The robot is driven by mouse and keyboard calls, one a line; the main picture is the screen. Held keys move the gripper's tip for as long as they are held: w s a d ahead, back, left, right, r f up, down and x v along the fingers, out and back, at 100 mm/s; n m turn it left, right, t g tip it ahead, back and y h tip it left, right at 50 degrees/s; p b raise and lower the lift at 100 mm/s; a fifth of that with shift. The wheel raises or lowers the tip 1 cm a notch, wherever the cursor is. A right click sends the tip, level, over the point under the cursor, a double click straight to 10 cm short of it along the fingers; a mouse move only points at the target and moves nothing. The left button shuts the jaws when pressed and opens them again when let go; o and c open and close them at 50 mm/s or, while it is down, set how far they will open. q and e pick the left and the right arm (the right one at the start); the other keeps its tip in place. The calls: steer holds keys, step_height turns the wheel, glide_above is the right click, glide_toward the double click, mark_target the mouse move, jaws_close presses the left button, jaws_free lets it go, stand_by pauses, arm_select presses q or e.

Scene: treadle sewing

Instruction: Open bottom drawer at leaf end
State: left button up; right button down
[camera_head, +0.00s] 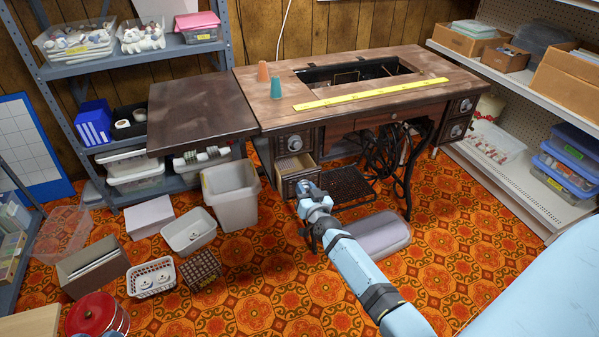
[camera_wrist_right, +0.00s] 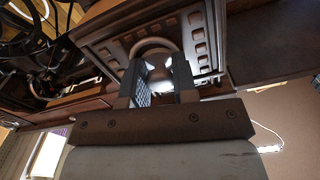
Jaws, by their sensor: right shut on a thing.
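The sewing table (camera_head: 225,108) has its leaf raised flat at the left. Beneath the leaf end, the upper drawer (camera_head: 295,142) is shut, and the bottom drawer (camera_head: 287,170) stands partly out, with its pale inside showing. My right gripper (camera_head: 306,187) is at the front of this bottom drawer. In the right wrist view its two fingers (camera_wrist_right: 160,82) are shut on the drawer's ring pull (camera_wrist_right: 155,43), against the carved front (camera_wrist_right: 105,45). The fingers hide part of the pull. My left gripper is not in view.
A grey-white bin (camera_head: 231,195) stands left of the drawer. A grey cushion-like block (camera_head: 380,235) lies on the floor beside my right arm. The treadle (camera_head: 347,186) is right of the drawer. Baskets and boxes (camera_head: 152,277) crowd the left floor; patterned floor in front is clear.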

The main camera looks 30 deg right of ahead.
arm_select(q)
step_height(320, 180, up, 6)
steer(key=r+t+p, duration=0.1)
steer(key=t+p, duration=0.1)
steer(key=p, duration=0.2)
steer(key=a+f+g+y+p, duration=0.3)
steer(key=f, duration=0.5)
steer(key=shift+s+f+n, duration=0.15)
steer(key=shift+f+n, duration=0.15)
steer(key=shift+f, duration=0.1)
arm_select(e)
steer(key=v, duration=1.4)
steer(key=shift+s, duration=0.25)
steer(key=c, duration=0.9)
jaws_free()
